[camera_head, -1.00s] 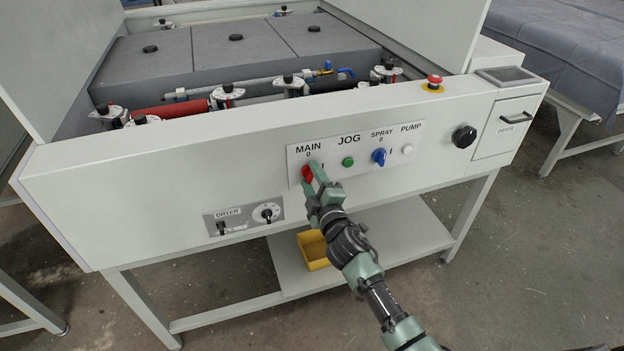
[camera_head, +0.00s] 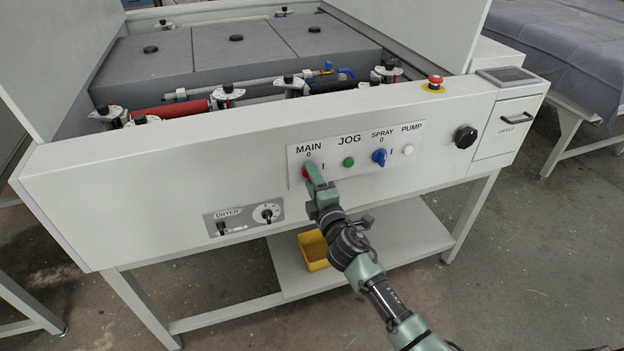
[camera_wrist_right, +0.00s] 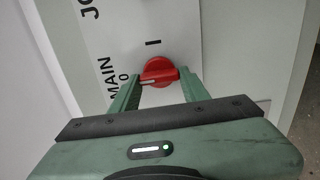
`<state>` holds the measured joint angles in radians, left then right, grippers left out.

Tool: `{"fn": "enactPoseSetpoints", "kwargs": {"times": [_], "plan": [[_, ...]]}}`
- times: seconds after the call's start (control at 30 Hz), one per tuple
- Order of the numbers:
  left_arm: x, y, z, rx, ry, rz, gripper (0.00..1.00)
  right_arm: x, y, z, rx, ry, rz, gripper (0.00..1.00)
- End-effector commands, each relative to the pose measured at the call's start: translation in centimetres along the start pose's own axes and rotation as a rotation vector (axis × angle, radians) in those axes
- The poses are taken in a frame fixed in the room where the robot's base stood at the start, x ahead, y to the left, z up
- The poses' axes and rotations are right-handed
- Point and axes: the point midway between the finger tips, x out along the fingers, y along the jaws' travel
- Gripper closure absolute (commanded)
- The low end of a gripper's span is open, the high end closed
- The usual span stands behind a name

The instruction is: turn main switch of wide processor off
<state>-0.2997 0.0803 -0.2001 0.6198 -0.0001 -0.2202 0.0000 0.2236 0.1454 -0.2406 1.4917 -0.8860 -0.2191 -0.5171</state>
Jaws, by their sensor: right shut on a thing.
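The red main switch (camera_head: 305,173) sits on the white label plate under the words MAIN and 0, mostly hidden by my gripper in the head view. In the right wrist view the switch (camera_wrist_right: 160,71) shows clearly. Its handle's white mark points toward the 0, and the I stands off to the side. My right gripper (camera_head: 314,175) is at the panel, shut on the switch handle, with one finger on each side of it (camera_wrist_right: 158,86). My left gripper is not in view.
On the same plate are a green JOG button (camera_head: 348,162), a blue SPRAY knob (camera_head: 379,157) and a white PUMP button (camera_head: 408,150). A dryer panel (camera_head: 243,217) is lower left. A red emergency button (camera_head: 435,81) stands on top at right.

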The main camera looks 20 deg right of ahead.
Motion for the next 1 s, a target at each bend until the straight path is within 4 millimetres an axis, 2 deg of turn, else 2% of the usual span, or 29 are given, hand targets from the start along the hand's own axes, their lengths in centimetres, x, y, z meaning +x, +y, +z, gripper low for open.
{"fn": "enactPoseSetpoints", "kwargs": {"times": [0.17,0.2,0.27,0.57,0.67,1.0], "plan": [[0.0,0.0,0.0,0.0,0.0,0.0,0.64,0.0,-0.2,0.0,-0.005,0.0,-0.003,0.95],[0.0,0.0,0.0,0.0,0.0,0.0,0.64,0.0,-0.2,0.0,-0.005,0.0,-0.003,0.49],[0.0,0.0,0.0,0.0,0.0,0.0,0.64,0.0,-0.2,0.0,-0.004,0.0,-0.003,0.33],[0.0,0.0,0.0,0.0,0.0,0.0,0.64,-0.1,-0.1,0.0,-0.002,0.0,-0.001,0.33],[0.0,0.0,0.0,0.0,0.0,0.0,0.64,-0.7,-0.2,0.0,-0.002,0.0,-0.002,0.33],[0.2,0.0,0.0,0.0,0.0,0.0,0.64,-6.1,-0.3,0.0,-0.003,0.001,-0.003,0.33]]}}
